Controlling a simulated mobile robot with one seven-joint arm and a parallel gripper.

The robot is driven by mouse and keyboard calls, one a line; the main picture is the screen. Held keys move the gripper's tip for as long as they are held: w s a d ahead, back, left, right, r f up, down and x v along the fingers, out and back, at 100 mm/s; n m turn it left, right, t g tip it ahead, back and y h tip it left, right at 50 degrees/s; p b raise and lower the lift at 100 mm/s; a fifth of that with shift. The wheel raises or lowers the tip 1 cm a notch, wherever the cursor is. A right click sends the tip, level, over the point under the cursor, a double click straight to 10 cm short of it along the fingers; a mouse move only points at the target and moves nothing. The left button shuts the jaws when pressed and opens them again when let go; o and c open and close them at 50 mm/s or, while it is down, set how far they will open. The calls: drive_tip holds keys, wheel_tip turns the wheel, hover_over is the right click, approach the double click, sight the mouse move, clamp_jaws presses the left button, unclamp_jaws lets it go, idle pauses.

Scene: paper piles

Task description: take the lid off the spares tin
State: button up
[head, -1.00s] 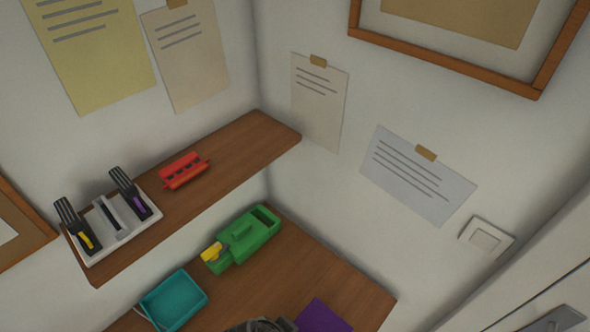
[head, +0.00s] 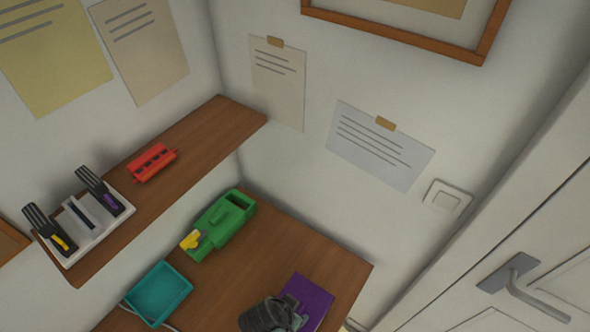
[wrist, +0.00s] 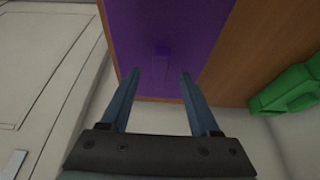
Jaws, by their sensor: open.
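The purple box, which looks like the spares tin (head: 309,293), stands on the lower wooden desk near its front right edge. In the wrist view its flat purple top (wrist: 190,30) fills the upper middle, with a small raised purple grip (wrist: 162,62) on it. My gripper (wrist: 170,75) is open and empty, with one finger on either side of the grip's line in that view. I cannot tell how far above the grip the fingertips are. In the head view my grey wrist (head: 266,315) hides the tin's left part.
A teal tray (head: 158,293) and a green holder with a yellow piece (head: 220,224) are on the desk (head: 300,250). The shelf above (head: 210,130) holds a red object (head: 152,163) and a white organiser (head: 75,255). A door handle (head: 515,280) is at right.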

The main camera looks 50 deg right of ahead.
drive_tip(key=shift+d+f, duration=0.15)
drive_tip(key=shift+f, duration=0.25)
clamp_jaws()
drive_tip(key=shift+r, duration=0.1)
